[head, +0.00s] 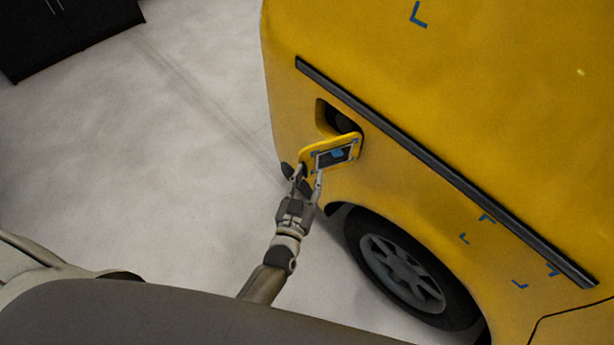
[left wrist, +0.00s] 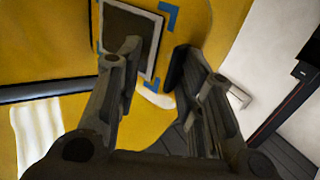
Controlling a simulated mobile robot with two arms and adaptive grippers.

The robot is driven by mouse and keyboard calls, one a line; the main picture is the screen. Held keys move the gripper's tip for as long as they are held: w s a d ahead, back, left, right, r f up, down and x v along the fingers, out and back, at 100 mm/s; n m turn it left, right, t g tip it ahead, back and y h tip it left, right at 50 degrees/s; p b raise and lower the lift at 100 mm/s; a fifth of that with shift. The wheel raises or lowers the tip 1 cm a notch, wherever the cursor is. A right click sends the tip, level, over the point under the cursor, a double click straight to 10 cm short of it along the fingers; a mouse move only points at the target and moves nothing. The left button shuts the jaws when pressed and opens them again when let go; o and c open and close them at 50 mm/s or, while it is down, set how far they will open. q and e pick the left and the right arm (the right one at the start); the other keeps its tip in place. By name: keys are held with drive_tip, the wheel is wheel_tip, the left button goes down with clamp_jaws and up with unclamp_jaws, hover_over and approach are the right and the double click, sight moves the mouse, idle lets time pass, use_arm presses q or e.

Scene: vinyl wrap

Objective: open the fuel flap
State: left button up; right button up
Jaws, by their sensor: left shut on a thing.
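The fuel flap (head: 308,149) on the side of the yellow van (head: 480,90) stands swung out from its recess. The dark recess (head: 340,120) shows behind and above it. The flap carries a dark square panel with a pale frame and blue corner marks, which also shows in the left wrist view on the flap (left wrist: 130,30). My left gripper (head: 305,172) is at the flap's free lower left edge, shut on it with one finger on each side. The exact contact is partly hidden by the fingers. My right gripper is in neither view.
A wheel (head: 405,270) sits just below and right of the flap. A black trim strip (head: 440,165) runs along the van's side. The pale floor (head: 150,150) left of the van is clear. A black box-like object (head: 70,30) stands at the far upper left.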

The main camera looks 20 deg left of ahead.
use_arm(q)
drive_tip(key=s, duration=1.1)
drive_tip(key=shift+s+a, duration=0.15)
drive_tip(key=shift+s, duration=0.1)
drive_tip(key=shift+f, duration=0.1)
drive_tip(key=s+f+m+g+h+b, duration=0.1)
drive_tip(key=s+f+g, duration=0.35)
drive_tip(key=f, duration=0.95)
drive_tip(key=s+f+m+g+h+b, duration=0.15)
drive_tip(key=s+f+g, duration=0.35)
drive_tip(key=f, duration=0.8)
drive_tip(key=s+a+f+g+y+b, duration=0.1)
drive_tip(key=s+a+f+g, duration=0.2)
drive_tip(key=s, duration=0.7)
drive_tip(key=s+a+f+g+y, duration=0.2)
drive_tip(key=s+a+f+g, duration=0.2)
drive_tip(key=s+a+f, duration=0.3)
drive_tip(key=s+f, duration=0.4)
drive_tip(key=f, duration=0.1)
drive_tip(key=shift+s+a+f+b, duration=0.2)
drive_tip(key=shift+s+f+b, duration=0.1)
drive_tip(key=shift+b, duration=0.1)
drive_tip(key=shift+g, duration=0.25)
